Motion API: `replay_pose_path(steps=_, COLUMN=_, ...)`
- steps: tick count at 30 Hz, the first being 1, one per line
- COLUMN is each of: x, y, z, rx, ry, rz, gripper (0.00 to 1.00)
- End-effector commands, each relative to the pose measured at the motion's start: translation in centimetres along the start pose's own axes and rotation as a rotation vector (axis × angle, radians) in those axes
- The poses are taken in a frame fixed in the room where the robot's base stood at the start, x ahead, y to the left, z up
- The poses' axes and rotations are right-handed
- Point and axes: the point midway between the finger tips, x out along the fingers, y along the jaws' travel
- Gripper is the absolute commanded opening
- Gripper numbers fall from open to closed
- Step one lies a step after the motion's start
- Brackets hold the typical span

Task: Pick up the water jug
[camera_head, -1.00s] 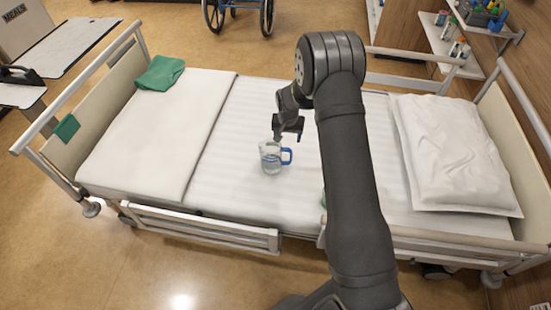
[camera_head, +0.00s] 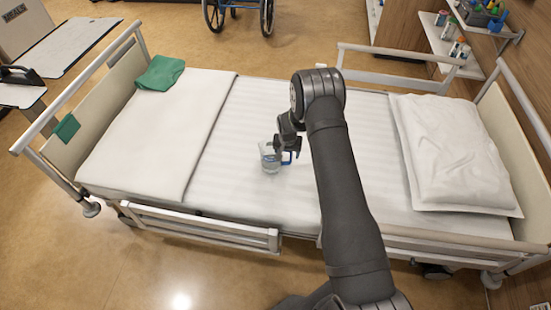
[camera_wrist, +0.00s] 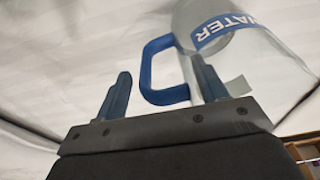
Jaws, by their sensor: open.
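The water jug (camera_head: 270,160) stands upright on the white bed sheet near the middle of the bed. It is clear, with a blue handle on its right side and water in it. In the wrist view the jug (camera_wrist: 262,72) shows a blue label reading WATER, and its blue handle (camera_wrist: 148,70) lies beyond the gap between the fingers. My gripper (camera_head: 285,155) is at the handle side of the jug and partly hides it. In the wrist view my gripper (camera_wrist: 163,88) is open, with the right finger close to the jug's wall. I cannot tell whether they touch.
The bed (camera_head: 240,170) has a folded blanket (camera_head: 155,130) and a green cloth (camera_head: 160,73) at the left and a pillow (camera_head: 455,155) at the right. Side rails (camera_head: 205,228) edge it. The sheet around the jug is clear.

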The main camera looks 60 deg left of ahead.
Motion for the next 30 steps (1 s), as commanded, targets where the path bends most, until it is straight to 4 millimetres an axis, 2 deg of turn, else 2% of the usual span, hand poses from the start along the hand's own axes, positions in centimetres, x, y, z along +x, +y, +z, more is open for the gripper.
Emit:
replay_pose_path(steps=8, x=0.30, y=-0.01, z=-0.03, rx=0.000, ry=0.001, rz=0.000, gripper=0.65)
replay_pose_path(steps=11, x=0.29, y=-0.01, z=-0.03, rx=0.000, ry=0.001, rz=0.000, gripper=0.50)
replay_pose_path(steps=17, x=0.29, y=-0.01, z=-0.02, rx=0.000, ry=0.001, rz=0.000, gripper=0.10)
replay_pose_path(steps=18, x=0.24, y=-0.03, z=-0.08, rx=0.000, ry=0.002, rz=-0.001, gripper=0.08)
replay_pose_path(steps=30, x=-0.08, y=-0.03, z=-0.13, rx=0.000, ry=0.002, rz=-0.001, gripper=0.07)
